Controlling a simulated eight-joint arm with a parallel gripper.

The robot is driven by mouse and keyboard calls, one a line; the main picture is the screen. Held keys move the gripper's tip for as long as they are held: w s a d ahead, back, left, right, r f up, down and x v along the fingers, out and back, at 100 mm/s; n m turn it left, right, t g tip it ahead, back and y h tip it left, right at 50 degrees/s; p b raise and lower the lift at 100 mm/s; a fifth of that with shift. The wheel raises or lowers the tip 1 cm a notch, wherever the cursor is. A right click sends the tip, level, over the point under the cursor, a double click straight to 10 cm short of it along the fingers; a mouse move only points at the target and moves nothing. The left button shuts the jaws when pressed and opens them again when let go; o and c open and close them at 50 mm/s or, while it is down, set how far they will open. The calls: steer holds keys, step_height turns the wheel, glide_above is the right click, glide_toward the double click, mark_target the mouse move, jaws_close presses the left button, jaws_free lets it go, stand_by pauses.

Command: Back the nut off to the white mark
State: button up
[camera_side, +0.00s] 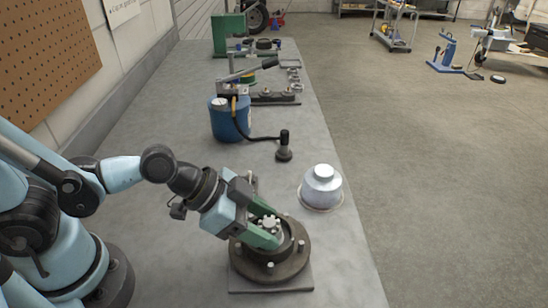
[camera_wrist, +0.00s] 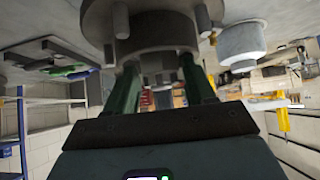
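A dark round hub (camera_side: 289,248) with upright studs stands on a square plate on the bench. A light, lobed nut (camera_side: 268,222) sits at its middle. My gripper (camera_side: 266,229) reaches down at a tilt from the upper left, its green fingers on either side of the nut. In the wrist view my gripper (camera_wrist: 158,72) has a finger on each side of the hub's dark centre, and the hub (camera_wrist: 160,25) fills the top. Whether the fingertips press on the nut cannot be made out. I cannot make out a white mark.
A silver domed cap (camera_side: 322,188) stands just right of the hub, close to the bench's right edge. A blue can (camera_side: 228,119) with a hose and dark nozzle (camera_side: 284,148) stands further back. Tools and a green box (camera_side: 228,34) lie beyond.

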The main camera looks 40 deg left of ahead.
stand_by(0.3)
steer(key=shift+w+a+m+g+h, duration=0.15)
steer(key=shift+m+g+h, duration=0.45)
steer(key=shift+m, duration=0.5)
steer(key=shift+w+m+g+h, duration=0.1)
steer(key=shift+m+g+h, duration=0.2)
steer(key=shift+m+g, duration=0.65)
steer(key=v, duration=1.2)
steer(key=w+a+f+n+t+y, duration=0.1)
steer(key=w+a+n+t+y, duration=0.3)
steer(key=a+n+y, duration=0.4)
steer(key=shift+w+a+f+n, duration=0.2)
steer(key=shift+w+a+n, duration=0.2)
steer(key=shift+n, duration=2.15)
